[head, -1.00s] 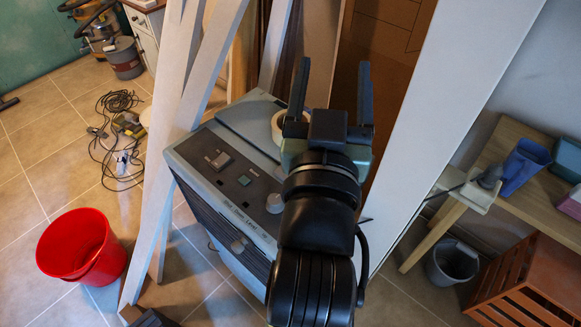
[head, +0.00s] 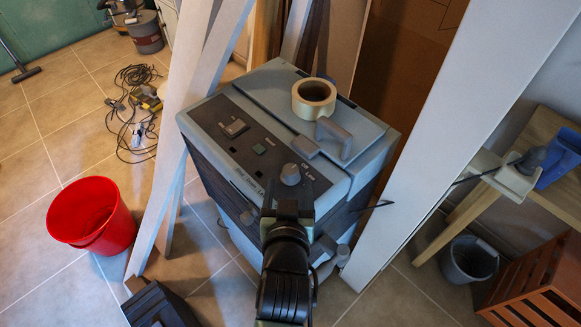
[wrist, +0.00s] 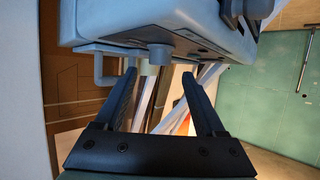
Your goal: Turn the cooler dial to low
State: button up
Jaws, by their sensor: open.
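The cooler (head: 225,120) is a grey-blue box with a dark sloped control panel on top. Its dial (head: 290,174) is a round light-grey knob at the panel's near right end, with small lettering around it; its pointer direction is too small to tell. My gripper (head: 288,203) is just below the dial in the head view, apart from it as far as I can see. In the wrist view my open, empty gripper (wrist: 158,74) has its two fingers spread, and the grey dial (wrist: 160,53) shows just beyond and between the tips.
A tape roll (head: 314,97) and a grey handle (head: 334,138) are on the cooler's top beside the dial. White boards (head: 440,130) lean close on the right, others on the left. A red bucket (head: 92,215) stands on the floor at left.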

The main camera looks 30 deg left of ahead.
aim_at(290, 172)
jog(key=x, duration=0.6)
jog(key=shift+w+a+f, duration=0.15)
jog(key=shift+w, duration=0.2)
grip_shut()
